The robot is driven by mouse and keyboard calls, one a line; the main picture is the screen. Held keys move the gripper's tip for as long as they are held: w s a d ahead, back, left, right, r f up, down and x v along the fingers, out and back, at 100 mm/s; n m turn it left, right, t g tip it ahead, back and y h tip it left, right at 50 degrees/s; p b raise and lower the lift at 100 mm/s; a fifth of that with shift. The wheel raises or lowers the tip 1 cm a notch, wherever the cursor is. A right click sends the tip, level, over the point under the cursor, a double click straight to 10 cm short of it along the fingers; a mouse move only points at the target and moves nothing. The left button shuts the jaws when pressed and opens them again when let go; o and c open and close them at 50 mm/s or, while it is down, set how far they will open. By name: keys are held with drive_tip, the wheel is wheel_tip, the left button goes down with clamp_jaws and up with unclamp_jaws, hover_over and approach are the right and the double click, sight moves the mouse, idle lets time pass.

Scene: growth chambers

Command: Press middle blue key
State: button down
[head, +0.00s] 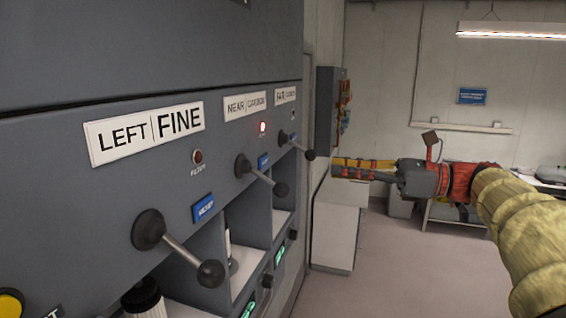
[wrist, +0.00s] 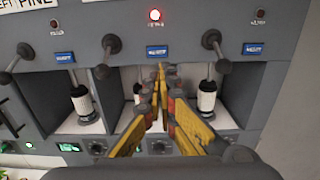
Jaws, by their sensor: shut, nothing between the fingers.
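The middle blue key (wrist: 157,51) is a small labelled blue plate on the grey panel, below a lit red lamp (wrist: 154,15). It also shows in the head view (head: 263,161), partly beside a black-knobbed lever. My gripper (wrist: 160,70), with yellow and red fingers, is shut and empty. In the wrist view its tips point at the panel just below the middle key. In the head view my gripper (head: 335,168) is right of the panel face, apart from it. Similar blue keys sit at left (wrist: 65,58) and right (wrist: 253,49).
Ball-ended levers stick out beside the keys, including the left lever (head: 180,250) and middle lever (head: 262,175). Open bays below hold white cylinders (wrist: 207,97). The lamps at left (wrist: 56,25) and right are dark. Floor right of the panel is free.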

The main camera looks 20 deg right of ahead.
sight(266, 161)
drive_tip(key=shift+a, duration=0.1)
drive_tip(key=shift+a, duration=0.1)
drive_tip(key=p+x, duration=0.2)
drive_tip(key=x, duration=1.2)
